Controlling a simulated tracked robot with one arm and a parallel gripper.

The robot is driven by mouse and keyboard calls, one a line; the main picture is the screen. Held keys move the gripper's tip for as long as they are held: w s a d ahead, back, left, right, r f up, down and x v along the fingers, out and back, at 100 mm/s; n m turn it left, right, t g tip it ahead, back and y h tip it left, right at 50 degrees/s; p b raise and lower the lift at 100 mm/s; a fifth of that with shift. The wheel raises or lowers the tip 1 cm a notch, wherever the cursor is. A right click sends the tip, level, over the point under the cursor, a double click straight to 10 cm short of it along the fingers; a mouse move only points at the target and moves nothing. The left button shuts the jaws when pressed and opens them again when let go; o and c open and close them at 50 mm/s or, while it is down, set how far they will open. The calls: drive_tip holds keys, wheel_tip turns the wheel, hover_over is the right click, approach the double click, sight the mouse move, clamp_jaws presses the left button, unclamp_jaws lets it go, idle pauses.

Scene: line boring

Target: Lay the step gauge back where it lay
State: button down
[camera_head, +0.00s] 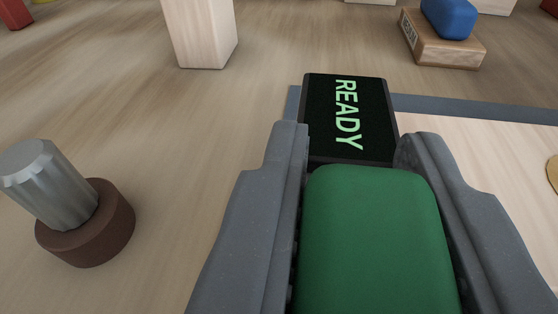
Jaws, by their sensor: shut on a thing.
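My gripper (352,142) is shut on a green block (370,235) with rounded edges, held between its two grey fingers. The green block is the only thing in my grip, and its near end runs out of the bottom of the view. I take it to be the step gauge or its grip; no steps show on it. What lies beneath it is hidden. A black panel with green "READY" letters (347,115) shows just beyond the fingertips, partly covered by the block and the fingers. I cannot tell whether the fingers touch the panel.
A fluted metal cylinder (48,184) stands in a brown round base (87,235) at left. A pale wooden post (200,32) stands behind. A blue piece (449,18) sits on a labelled wooden block (440,48) at back right. A grey-edged pale board (480,150) lies right.

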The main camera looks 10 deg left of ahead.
drive_tip(key=shift+w+a, duration=0.3)
drive_tip(key=shift+w, duration=0.1)
wheel_tip(320, 180, down, 4)
drive_tip(key=shift+r+b, duration=0.2)
drive_tip(key=shift+b, duration=0.45)
drive_tip(key=c, duration=1.5)
unclamp_jaws()
drive_tip(key=shift+o, duration=0.2)
